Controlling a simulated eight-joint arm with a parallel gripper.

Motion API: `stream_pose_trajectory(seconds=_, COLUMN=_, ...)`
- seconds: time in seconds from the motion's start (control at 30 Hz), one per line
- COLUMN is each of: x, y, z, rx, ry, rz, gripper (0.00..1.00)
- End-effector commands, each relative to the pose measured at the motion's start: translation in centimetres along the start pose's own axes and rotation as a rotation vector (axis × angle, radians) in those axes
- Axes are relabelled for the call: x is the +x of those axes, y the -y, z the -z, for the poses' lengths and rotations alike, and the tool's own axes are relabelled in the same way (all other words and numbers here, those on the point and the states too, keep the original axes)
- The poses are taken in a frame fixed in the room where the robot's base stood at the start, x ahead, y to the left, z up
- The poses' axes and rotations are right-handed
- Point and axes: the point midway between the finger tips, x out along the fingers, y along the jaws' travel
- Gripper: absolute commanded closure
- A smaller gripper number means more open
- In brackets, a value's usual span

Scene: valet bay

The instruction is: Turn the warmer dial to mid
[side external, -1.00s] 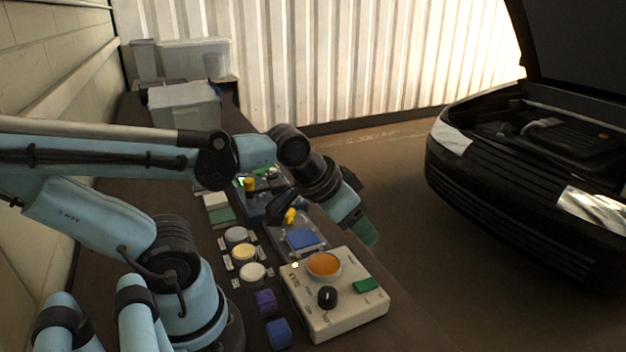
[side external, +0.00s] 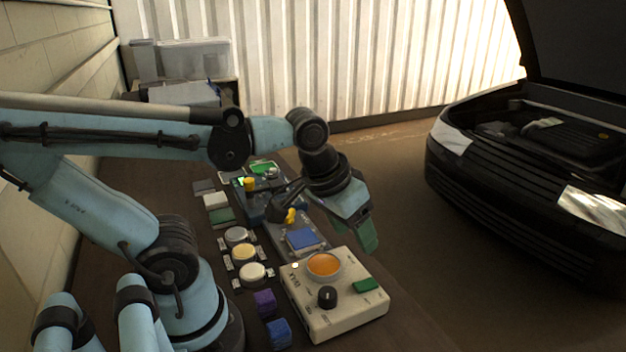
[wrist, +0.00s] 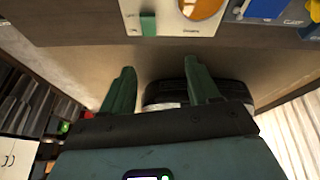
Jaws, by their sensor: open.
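The warmer is a cream box (side external: 340,322) on the bench, with an orange round plate (side external: 323,265), a green switch (side external: 366,285) and a black dial (side external: 327,297) near its front. The dial has a pale mark, but its exact setting is too small to read. My gripper (side external: 368,240) is open and empty, above and behind the box, beyond the bench edge. In the wrist view my two green fingers (wrist: 158,92) are spread apart. The warmer's edge (wrist: 185,27) shows at the top there, with the green switch (wrist: 148,23) and part of the orange plate (wrist: 203,6); the dial is out of that view.
Several round buttons (side external: 244,252) and purple and blue blocks (side external: 278,333) lie left of the warmer. A blue pad unit (side external: 302,238) with a yellow-tipped lever (side external: 290,215) stands behind it. A black car (side external: 530,190) is at the right, across open floor.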

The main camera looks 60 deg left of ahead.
Motion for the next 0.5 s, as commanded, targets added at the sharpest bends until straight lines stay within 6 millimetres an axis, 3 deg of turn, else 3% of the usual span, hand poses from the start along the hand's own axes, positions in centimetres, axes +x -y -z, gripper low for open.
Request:
stream_pose_trajectory(seconds=0.2, x=-2.8, y=-1.8, z=-2.4, rx=-0.256, ry=0.282, rz=0.121, gripper=0.40)
stream_pose_trajectory(seconds=0.37, x=-4.2, y=-2.1, z=-3.4, rx=-0.359, ry=0.374, rz=0.206, gripper=0.40)
stream_pose_trajectory(seconds=0.5, x=-4.1, y=-2.1, z=-3.7, rx=-0.380, ry=0.389, rz=0.224, gripper=0.40)
